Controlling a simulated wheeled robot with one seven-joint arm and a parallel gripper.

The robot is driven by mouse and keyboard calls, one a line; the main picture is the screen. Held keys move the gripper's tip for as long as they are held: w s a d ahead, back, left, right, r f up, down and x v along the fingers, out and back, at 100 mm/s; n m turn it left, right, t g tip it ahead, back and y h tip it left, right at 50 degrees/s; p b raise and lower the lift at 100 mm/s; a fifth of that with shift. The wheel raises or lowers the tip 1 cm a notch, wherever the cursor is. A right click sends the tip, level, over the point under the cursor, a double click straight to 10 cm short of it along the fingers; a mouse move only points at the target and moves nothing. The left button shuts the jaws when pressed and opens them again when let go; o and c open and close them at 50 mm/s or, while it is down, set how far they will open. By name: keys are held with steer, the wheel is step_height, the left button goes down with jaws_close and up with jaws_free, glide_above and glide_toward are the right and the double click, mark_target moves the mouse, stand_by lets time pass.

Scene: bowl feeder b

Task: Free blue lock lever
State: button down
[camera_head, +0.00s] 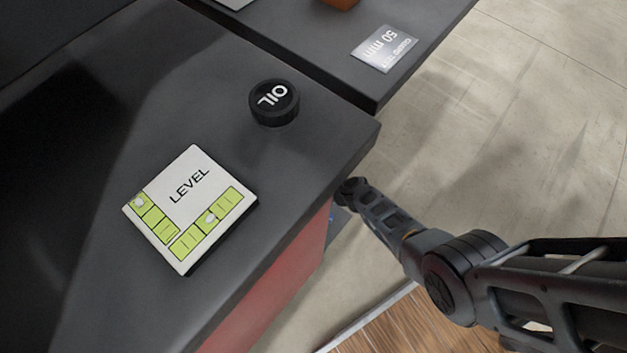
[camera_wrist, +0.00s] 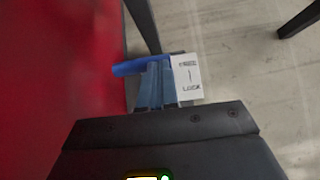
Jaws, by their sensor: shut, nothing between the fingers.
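The blue lock lever (camera_wrist: 132,67) shows in the wrist view as a short blue bar pointing left, just left of and at the tips of my gripper. Its right part is hidden behind the fingers. A white label (camera_wrist: 187,77) reading FREE and LOCK sits right beside the fingertips. My gripper (camera_wrist: 157,66) is shut and empty, close to the lever; I cannot tell whether they touch. In the head view my arm reaches down past the machine's side, and the gripper itself is hidden there.
A red machine side (camera_wrist: 70,70) stands close on the left in the wrist view. The dark machine top (camera_head: 95,130) carries an OIL cap (camera_head: 273,103) and a LEVEL plate (camera_head: 190,208). Dark legs cross the wrist view. Floor (camera_head: 530,120) is open on the right.

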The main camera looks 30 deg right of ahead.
steer(key=w+a+b, duration=0.2)
steer(key=w+b, duration=0.1)
steer(key=w, duration=0.4)
steer(key=shift+w+a+f, duration=0.3)
steer(key=shift+w, duration=0.05)
stand_by(0.5)
step_height(320, 180, up, 13)
steer(key=s+p, duration=0.2)
steer(key=p, duration=1)
steer(key=shift+s+d, duration=0.15)
steer(key=shift+d, duration=0.25)
